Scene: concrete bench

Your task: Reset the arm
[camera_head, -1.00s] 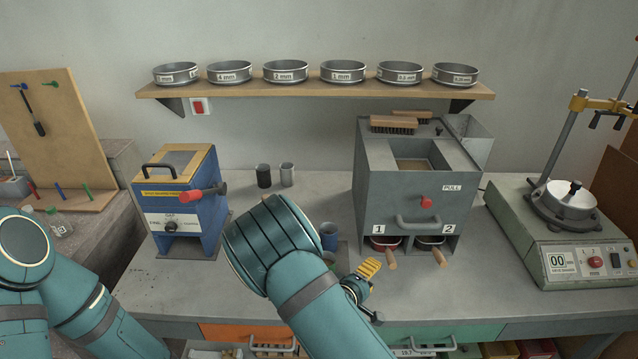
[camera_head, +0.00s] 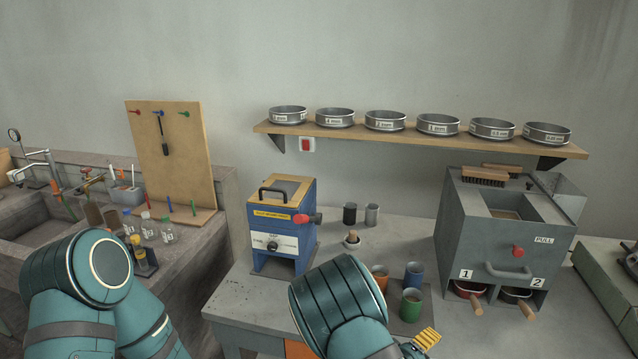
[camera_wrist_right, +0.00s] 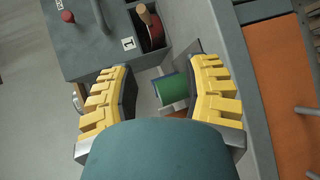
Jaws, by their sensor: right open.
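My right arm (camera_head: 340,310) reaches in from the bottom in the head view. My right gripper (camera_head: 427,338) shows there only as a small yellow finger pad near the bottom edge. In the right wrist view the right gripper (camera_wrist_right: 163,75) is open, with its two yellow-padded fingers wide apart and nothing held. A green cup (camera_wrist_right: 172,88) shows between the fingers, beyond the gripper. My left arm (camera_head: 75,300) shows at the lower left of the head view, and its gripper is out of view.
A green cup (camera_head: 411,305), blue cup (camera_head: 414,275) and orange cup (camera_head: 380,277) stand close to my right arm. A blue machine (camera_head: 282,235) stands left of them, a grey box (camera_head: 500,225) with two pans at right. A shelf (camera_head: 420,142) holds several sieves. A sink area lies left.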

